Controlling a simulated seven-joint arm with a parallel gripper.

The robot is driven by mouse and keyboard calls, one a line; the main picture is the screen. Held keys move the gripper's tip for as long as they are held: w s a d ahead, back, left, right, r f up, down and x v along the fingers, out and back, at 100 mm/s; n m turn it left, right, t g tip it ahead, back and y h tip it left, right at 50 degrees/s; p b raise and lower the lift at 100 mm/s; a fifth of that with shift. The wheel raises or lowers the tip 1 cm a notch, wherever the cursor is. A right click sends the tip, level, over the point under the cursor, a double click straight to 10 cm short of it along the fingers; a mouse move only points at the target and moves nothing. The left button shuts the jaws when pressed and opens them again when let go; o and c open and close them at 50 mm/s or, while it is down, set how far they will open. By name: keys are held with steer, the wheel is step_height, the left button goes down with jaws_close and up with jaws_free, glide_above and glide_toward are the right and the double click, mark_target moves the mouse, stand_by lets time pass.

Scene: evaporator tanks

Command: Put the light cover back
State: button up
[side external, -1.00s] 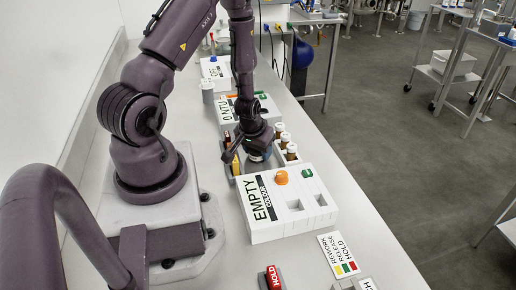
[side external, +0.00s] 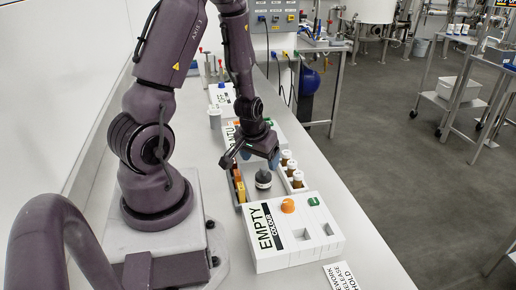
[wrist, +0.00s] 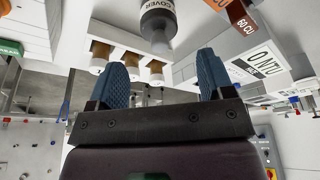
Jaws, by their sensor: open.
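The light cover is a dark round cap with a white label (side external: 263,179); it stands upright in the grey tray behind the EMPTY COLOUR box. In the wrist view it reads "COVER" (wrist: 158,20) and lies beyond my fingertips, at the top of the picture. My gripper (side external: 260,157) is above and slightly behind it, apart from it. Its two blue fingers are spread with nothing between them in the wrist view (wrist: 164,76).
Brown vials with white caps (side external: 292,170) stand in a white rack right of the cover. Yellow and red-brown pieces (side external: 239,186) line the tray's left side. A 0 NTU box (side external: 270,136) is behind. A HOLD/RELEASE/REWORK sign (side external: 342,278) lies in front. The bench's right side is clear.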

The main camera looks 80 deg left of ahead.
steer(key=w+d+r+m+t+h, duration=0.1)
steer(key=w+d+r+m, duration=0.1)
steer(key=d+r, duration=0.45)
steer(key=w+d+r+m+t+h, duration=0.15)
steer(key=d+r, duration=0.25)
steer(key=r, duration=0.5)
steer(key=s+d+r+m, duration=0.5)
steer(key=s+d+r, duration=0.2)
steer(key=r, duration=0.4)
steer(key=shift+s+d+t, duration=0.2)
steer(key=shift+d+t, duration=0.15)
steer(key=shift+d, duration=0.25)
